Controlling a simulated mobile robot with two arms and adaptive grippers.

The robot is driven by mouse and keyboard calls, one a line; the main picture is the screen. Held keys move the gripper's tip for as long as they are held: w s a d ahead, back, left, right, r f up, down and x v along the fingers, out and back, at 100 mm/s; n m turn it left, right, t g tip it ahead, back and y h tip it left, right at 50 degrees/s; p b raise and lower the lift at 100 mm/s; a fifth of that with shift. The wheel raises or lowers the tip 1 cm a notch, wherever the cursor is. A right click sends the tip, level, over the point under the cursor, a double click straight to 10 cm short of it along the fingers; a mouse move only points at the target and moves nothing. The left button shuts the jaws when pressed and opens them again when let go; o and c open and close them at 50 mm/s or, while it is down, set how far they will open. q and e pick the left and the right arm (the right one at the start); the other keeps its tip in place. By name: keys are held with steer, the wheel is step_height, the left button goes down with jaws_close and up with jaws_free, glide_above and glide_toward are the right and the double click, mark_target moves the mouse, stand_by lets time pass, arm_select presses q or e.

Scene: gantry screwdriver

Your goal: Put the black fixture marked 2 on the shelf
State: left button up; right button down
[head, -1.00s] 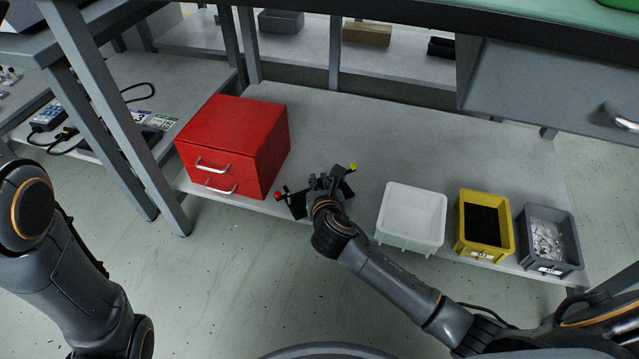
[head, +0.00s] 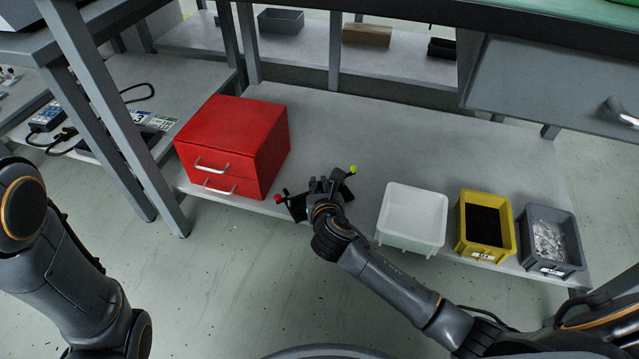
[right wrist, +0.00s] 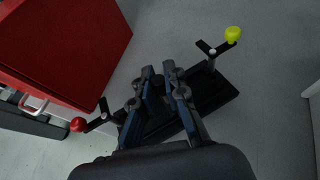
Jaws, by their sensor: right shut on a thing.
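The black fixture (right wrist: 213,91) is a dark flat block with a red knob at one end and a yellow knob at the other. It is at the front of the grey lower shelf (head: 330,120), between the red drawer box and the white bin. My right gripper (right wrist: 161,86) is shut on the fixture near its middle and covers much of it. In the head view the right gripper (head: 325,187) hides most of the fixture. I cannot read a number on it, nor tell whether it touches the shelf. My left arm shows at the left, but its gripper is out of view.
A red drawer box (head: 232,142) stands left of the fixture. A white bin (head: 413,216), a yellow bin (head: 484,225) and a grey bin (head: 550,240) stand to the right. The shelf behind the fixture is clear. A table edge and grey drawer (head: 550,90) overhang the right side.

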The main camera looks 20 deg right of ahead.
steer(key=c, duration=1.3)
jaws_free()
steer(key=shift+f, duration=0.25)
steer(key=v, duration=1.2)
